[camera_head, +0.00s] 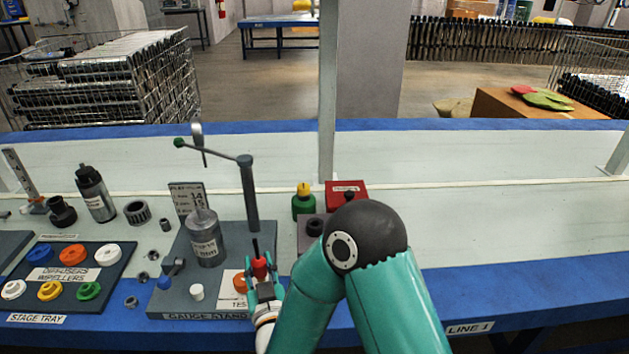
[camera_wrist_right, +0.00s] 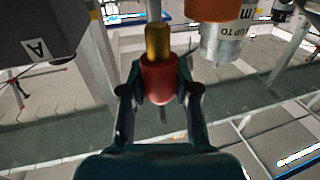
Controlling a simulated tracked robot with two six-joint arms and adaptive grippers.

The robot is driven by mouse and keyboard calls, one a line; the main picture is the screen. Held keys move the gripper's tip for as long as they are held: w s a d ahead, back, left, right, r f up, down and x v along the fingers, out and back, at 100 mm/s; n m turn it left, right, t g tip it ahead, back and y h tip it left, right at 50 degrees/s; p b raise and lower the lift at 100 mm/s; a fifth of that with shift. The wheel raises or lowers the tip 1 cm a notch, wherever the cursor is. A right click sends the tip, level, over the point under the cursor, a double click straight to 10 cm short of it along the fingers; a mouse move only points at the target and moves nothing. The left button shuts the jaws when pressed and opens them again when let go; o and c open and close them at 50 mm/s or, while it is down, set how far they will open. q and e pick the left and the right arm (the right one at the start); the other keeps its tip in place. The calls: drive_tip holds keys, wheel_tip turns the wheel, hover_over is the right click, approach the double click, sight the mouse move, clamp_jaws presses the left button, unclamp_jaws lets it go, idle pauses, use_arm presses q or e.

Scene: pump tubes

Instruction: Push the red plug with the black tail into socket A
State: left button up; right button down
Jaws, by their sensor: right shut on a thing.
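The red plug (camera_head: 260,268) is between the fingers of my right gripper (camera_head: 262,287), with its black tail (camera_head: 255,247) pointing up, over the front right of the gauge stand. In the right wrist view my right gripper (camera_wrist_right: 160,92) is shut on the red plug (camera_wrist_right: 160,78). Its brass end (camera_wrist_right: 158,42) points to the top of that picture and its dark tail (camera_wrist_right: 163,114) to the bottom. A dark block marked A (camera_wrist_right: 38,42) is at the upper left there, apart from the plug. Its socket opening is not visible. My left gripper is not in view.
The gauge stand (camera_head: 200,270) carries a grey canister (camera_head: 205,240), a post with a crossarm (camera_head: 249,195) and small pegs. A stage tray (camera_head: 110,278) with coloured rings lies left. The right bench is clear.

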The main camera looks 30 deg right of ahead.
drive_tip(key=w+d+r+m+g+h, duration=0.1)
drive_tip(key=d+r+m+g+h, duration=0.1)
drive_tip(key=d+r, duration=0.4)
drive_tip(key=w+d+r+m+g+h+p, duration=0.1)
drive_tip(key=d+r+h, duration=0.4)
drive_tip(key=d, duration=0.5)
wheel_tip(320, 180, up, 2)
drive_tip(key=shift+w+d+r+m+g, duration=0.15)
drive_tip(key=shift+w+d+m+g, duration=0.15)
drive_tip(key=shift+w+m+g, duration=0.65)
drive_tip(key=shift+s+m+t, duration=0.2)
drive_tip(key=shift+m+t, duration=0.05)
drive_tip(key=shift+t, duration=0.1)
drive_tip(key=shift+f+b, duration=2.45)
drive_tip(key=shift+f, duration=0.5)
drive_tip(key=shift+s+f+b, duration=0.1)
drive_tip(key=shift+f+b, duration=1.65)
drive_tip(key=shift+f, duration=0.15)
